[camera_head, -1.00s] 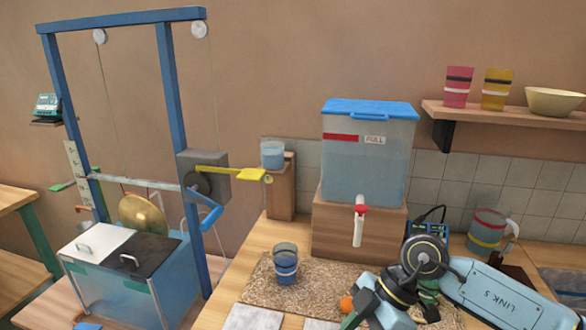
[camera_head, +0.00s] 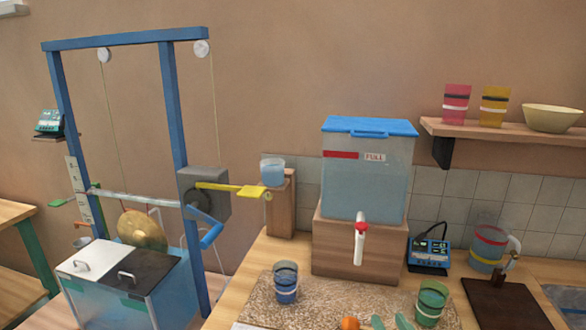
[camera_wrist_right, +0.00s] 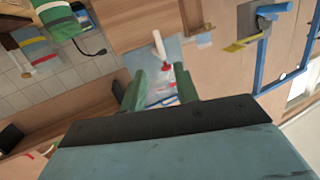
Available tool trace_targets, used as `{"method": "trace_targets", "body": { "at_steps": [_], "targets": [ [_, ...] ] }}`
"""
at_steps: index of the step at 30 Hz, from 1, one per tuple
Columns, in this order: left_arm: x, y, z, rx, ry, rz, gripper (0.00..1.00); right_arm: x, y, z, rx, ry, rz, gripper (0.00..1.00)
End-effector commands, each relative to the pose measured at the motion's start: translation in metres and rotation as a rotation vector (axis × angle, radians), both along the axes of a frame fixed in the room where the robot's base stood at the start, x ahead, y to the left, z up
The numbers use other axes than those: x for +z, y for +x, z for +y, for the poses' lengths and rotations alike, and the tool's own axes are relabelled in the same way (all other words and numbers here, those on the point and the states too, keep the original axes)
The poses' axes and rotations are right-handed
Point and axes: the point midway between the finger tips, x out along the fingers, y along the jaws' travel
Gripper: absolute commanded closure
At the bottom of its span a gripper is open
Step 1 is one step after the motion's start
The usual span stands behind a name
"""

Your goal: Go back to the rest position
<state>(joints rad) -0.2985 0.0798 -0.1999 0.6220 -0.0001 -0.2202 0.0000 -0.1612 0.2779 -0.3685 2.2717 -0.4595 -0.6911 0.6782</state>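My right gripper (camera_head: 390,322) shows only as two green fingertips at the bottom edge of the head view, over the front of the cork mat (camera_head: 320,297). In the right wrist view its two green fingers (camera_wrist_right: 160,88) stand apart with nothing between them. My left gripper is not in view. A blue striped cup (camera_head: 286,282) stands upright on the mat to the left of the fingertips. A green striped cup (camera_head: 432,303) stands on the mat just right of them. A small orange thing (camera_head: 350,323) lies left of them, cut by the frame edge.
A water tank (camera_head: 367,185) with a red-handled tap stands on a wooden block (camera_head: 335,245). A blue meter (camera_head: 429,255), a jug (camera_head: 487,248) and a dark board (camera_head: 508,303) are at the right. A blue frame (camera_head: 170,110) with a gong (camera_head: 143,228) stands left.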

Motion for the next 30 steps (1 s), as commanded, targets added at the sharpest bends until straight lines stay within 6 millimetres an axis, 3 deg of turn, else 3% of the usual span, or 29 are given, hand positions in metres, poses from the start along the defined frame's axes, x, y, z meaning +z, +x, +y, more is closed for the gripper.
{"method": "trace_targets", "body": {
  "at_steps": [1, 3, 6, 12, 18, 26, 30],
  "targets": [
    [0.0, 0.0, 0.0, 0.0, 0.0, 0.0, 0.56, -0.028, -0.017, -0.014, -0.049, -0.021, 0.133, 0.69],
    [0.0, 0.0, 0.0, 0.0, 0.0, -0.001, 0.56, -0.062, -0.043, -0.029, -0.086, -0.064, 0.312, 0.69],
    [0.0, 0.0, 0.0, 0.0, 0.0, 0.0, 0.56, -0.1, -0.083, -0.042, -0.095, -0.117, 0.538, 0.69],
    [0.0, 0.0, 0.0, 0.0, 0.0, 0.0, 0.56, -0.144, -0.158, -0.052, -0.023, -0.189, 0.879, 0.69],
    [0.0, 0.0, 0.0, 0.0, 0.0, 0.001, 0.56, -0.166, -0.226, -0.052, 0.101, -0.233, 1.139, 0.69],
    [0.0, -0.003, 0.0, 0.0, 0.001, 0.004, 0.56, -0.237, -0.208, -0.05, 0.1, -0.238, 1.155, 0.69],
    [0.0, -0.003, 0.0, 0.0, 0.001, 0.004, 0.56, -0.286, -0.208, -0.049, 0.103, -0.239, 1.175, 0.69]
  ]
}}
